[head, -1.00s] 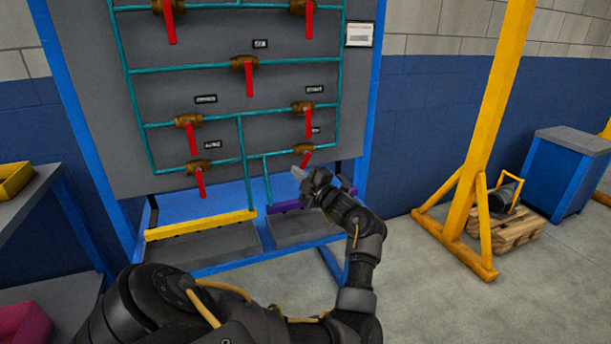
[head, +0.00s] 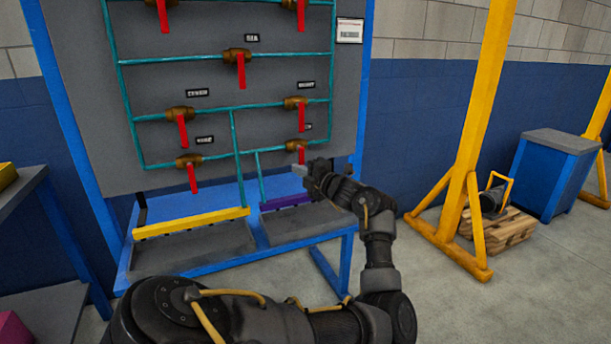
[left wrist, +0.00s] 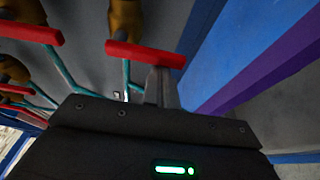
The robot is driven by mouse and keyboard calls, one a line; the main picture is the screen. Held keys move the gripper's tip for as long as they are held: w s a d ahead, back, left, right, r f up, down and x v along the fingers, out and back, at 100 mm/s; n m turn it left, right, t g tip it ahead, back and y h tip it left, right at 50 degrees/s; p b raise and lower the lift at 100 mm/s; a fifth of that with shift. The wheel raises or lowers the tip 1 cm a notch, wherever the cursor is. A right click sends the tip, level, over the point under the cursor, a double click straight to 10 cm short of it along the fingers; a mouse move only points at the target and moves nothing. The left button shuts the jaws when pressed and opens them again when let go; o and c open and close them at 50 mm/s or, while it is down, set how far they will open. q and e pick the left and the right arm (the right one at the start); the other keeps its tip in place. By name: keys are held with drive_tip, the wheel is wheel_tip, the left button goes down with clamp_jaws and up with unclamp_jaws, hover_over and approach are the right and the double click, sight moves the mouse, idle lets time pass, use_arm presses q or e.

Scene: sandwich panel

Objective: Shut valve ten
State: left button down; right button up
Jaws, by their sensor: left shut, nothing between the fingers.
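The panel (head: 150,75) carries several brass valves with red handles on teal pipes. The small labels are too blurred to read, so I cannot confirm which is valve ten. The lowest right valve (head: 296,146) has a red handle (head: 302,157) hanging about straight down, like the others. My left gripper (head: 299,170) is shut and empty just below that handle. In the left wrist view, the shut fingers (left wrist: 161,84) are right at a red handle (left wrist: 145,54), touching or nearly so; a brass body (left wrist: 125,18) is behind it. My right gripper is out of view.
Below the panel is a blue-framed bench with a yellow strip (head: 190,222) and a purple strip (head: 284,201). A yellow post (head: 480,110), a wooden pallet (head: 498,237) and a blue cabinet (head: 553,172) stand to the right. The lowest left valve (head: 190,160) is apart from my arm.

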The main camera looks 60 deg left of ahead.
use_arm(q)
drive_tip(key=shift+w+n, duration=0.1)
drive_tip(key=shift+n, duration=0.2)
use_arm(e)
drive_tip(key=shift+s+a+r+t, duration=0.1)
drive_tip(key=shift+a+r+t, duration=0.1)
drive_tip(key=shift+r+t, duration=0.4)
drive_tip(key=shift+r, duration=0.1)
